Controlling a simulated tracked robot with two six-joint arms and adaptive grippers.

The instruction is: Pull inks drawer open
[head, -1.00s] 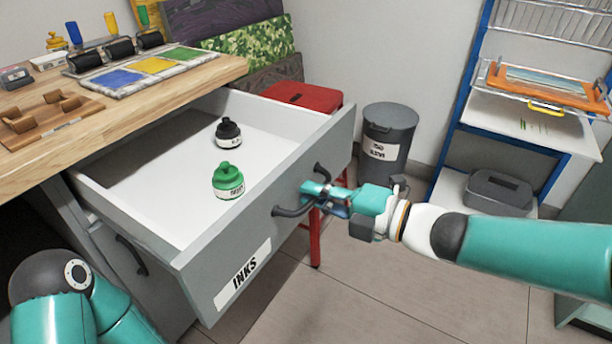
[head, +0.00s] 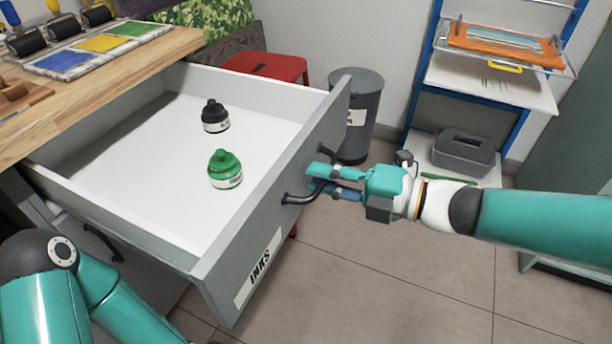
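The inks drawer (head: 215,262) is pulled well out from under the wooden worktop, its grey front carrying a white INKS label. Its dark curved handle (head: 296,199) is on the front. My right gripper (head: 318,180) comes in from the right, with its fingers closed around the handle bar; the fingers hide part of the bar. A black ink bottle (head: 215,117) and a green ink bottle (head: 225,170) stand upright inside on the white drawer floor. My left arm shows at the lower left; its gripper is out of view.
A red stool (head: 266,66) and a grey bin (head: 356,110) stand behind the drawer. A blue-framed rack (head: 428,70) holds an orange tray (head: 505,43) and a grey caddy (head: 463,153). The tiled floor in front of the drawer is clear. Another handle (head: 103,243) shows below.

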